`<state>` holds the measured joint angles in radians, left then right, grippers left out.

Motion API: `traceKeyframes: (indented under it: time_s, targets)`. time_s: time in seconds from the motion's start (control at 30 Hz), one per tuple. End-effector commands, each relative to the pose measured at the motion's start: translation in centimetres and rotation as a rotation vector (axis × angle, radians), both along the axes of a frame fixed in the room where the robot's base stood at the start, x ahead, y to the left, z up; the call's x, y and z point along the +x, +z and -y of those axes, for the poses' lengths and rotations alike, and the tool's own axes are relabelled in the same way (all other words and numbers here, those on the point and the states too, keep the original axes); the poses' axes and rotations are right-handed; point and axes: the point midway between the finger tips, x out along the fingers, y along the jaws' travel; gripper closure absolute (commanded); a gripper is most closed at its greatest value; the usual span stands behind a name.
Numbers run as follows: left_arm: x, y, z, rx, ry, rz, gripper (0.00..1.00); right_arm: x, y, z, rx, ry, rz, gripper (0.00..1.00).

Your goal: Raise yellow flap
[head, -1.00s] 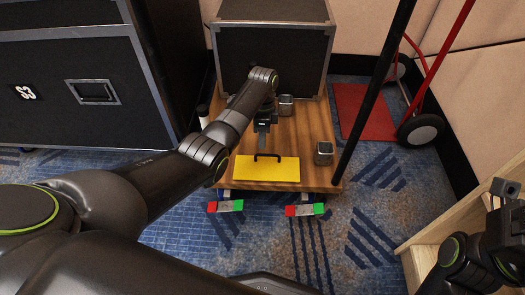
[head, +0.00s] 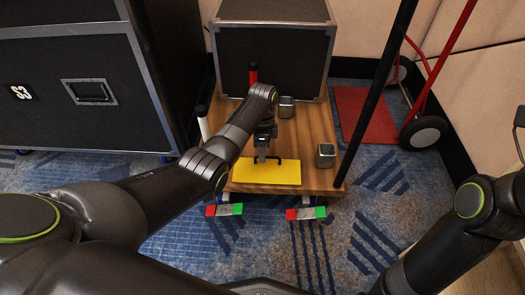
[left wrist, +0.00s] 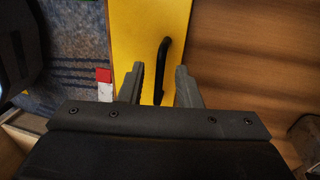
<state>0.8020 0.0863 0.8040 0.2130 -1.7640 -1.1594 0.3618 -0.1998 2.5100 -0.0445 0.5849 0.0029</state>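The yellow flap (head: 252,173) lies flat at the near edge of the wooden trolley deck. It carries a black bar handle, which shows in the left wrist view (left wrist: 162,70). My left gripper (head: 262,156) is over the handle in the head view, covering part of it. In the left wrist view its two fingers (left wrist: 160,87) are apart, with the handle visible between them and nothing gripped. My right arm comes in at the lower right; only a dark part, perhaps its gripper (head: 519,117), shows at the right edge.
A black flight case (head: 275,60) stands at the back of the wooden deck (head: 305,130). Two small metal blocks (head: 326,154) (head: 286,106) sit on the deck. A black pole (head: 377,90) rises at its right. A large black case (head: 60,90) stands left.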

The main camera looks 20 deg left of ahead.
Motion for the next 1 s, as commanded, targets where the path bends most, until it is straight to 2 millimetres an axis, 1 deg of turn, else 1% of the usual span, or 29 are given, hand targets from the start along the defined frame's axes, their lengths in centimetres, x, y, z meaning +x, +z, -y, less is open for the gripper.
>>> traceKeyframes:
  time_s: [0.27,0.5,1.0]
  targets:
    - [-0.02,-0.04,0.00,0.000,0.000,0.000,0.69,-0.01,0.05,0.00,0.001,0.002,0.001,0.23]
    - [-0.02,-0.04,0.00,0.000,0.000,0.000,1.00,0.00,0.04,0.00,0.001,0.002,0.001,0.23]
    - [-0.04,0.07,-0.09,0.001,0.000,0.003,1.00,-0.09,0.18,0.00,0.000,-0.003,0.004,0.23]
